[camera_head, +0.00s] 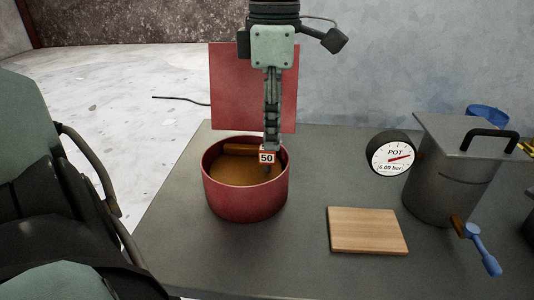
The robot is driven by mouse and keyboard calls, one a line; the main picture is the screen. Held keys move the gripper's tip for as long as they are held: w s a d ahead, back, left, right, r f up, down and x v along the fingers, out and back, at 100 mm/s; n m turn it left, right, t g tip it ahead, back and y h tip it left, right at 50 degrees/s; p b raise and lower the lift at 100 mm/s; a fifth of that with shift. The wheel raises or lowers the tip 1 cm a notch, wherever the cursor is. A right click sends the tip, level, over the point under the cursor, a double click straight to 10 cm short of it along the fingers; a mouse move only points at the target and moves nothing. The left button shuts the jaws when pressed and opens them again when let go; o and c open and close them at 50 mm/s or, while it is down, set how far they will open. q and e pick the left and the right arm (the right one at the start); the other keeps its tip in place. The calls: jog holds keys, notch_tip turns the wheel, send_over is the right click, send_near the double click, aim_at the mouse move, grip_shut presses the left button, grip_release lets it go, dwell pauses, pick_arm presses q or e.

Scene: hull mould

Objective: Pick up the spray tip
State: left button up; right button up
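A small white tag with a red border, reading "50" (266,157), shows inside the right part of a round red tub (245,200). It appears to mark the spray tip, whose body I cannot clearly make out; a small dark piece shows just below the tag. My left gripper (271,148) points straight down from the top, its fingertips over the tub's right side at the tag. I see its fingers edge-on, so the gap between them and any hold on the tip are hidden. My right gripper is not in view.
A red upright panel (253,85) stands behind the tub. A wooden board (367,231) lies to the right on the grey table (310,180). Farther right is a metal pot (438,185) with a gauge (392,154) and a blue-handled valve (484,250). My arm links fill the left.

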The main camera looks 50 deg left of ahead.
pick_arm(q)
jog(key=f, duration=0.4)
jog(key=shift+a+f, duration=0.2)
jog(key=shift+f, duration=0.1)
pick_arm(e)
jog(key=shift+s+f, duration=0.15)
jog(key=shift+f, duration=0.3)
pick_arm(q)
jog(key=shift+c, duration=0.2)
grip_shut()
jog(key=shift+r, duration=0.1)
notch_tip(320, 180, up, 28)
jog(key=p, duration=0.1)
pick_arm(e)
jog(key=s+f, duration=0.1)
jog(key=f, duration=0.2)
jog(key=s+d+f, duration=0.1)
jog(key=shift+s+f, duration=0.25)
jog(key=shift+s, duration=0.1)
